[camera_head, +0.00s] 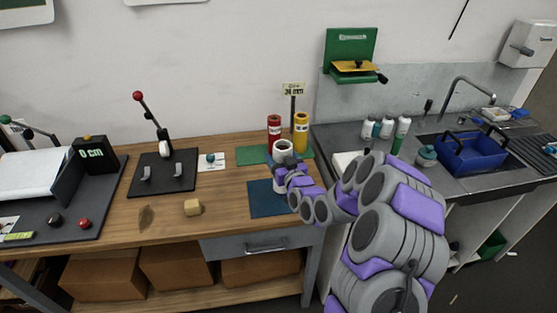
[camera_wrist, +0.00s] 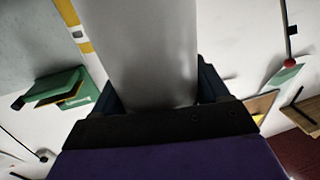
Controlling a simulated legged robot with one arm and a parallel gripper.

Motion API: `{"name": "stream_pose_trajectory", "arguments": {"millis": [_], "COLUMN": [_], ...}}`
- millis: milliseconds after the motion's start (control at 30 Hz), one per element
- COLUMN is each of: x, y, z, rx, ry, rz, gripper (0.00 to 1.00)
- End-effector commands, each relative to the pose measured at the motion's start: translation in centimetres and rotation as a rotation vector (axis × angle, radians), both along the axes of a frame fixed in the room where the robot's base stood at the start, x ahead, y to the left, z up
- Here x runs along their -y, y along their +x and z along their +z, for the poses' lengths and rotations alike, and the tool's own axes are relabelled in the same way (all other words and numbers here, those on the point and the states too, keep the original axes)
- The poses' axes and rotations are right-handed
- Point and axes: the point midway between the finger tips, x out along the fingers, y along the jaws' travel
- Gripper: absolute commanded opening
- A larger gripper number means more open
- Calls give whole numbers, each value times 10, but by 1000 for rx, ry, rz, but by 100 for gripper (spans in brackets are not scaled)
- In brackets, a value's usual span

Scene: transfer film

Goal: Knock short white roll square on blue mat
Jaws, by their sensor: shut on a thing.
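The short white roll (camera_head: 283,147) is upright in my gripper (camera_head: 284,166), above the back part of the blue mat (camera_head: 266,207). In the wrist view the roll (camera_wrist: 153,45) fills the middle, between the fingers of my gripper (camera_wrist: 160,95), which is shut on it. My arm covers the mat's right side.
A red roll (camera_head: 274,128) and a yellow roll (camera_head: 301,131) stand on a green mat (camera_head: 252,154) behind, close to the white roll. A small wooden block (camera_head: 192,207) lies left on the wooden bench. A black lever stand (camera_head: 161,173) is farther left. Bare bench lies between.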

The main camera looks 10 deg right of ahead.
Motion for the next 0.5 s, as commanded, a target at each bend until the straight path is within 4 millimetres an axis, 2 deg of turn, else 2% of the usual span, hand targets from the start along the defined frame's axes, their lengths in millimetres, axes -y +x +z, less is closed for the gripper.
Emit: {"name": "stream_pose_trajectory", "arguments": {"millis": [267,500], "x": [-3,-2], "y": [0,0], "z": [-1,-15], "rx": [2,2], "ry": [-3,-2], "rz": [0,-1], "gripper": [32,32]}}
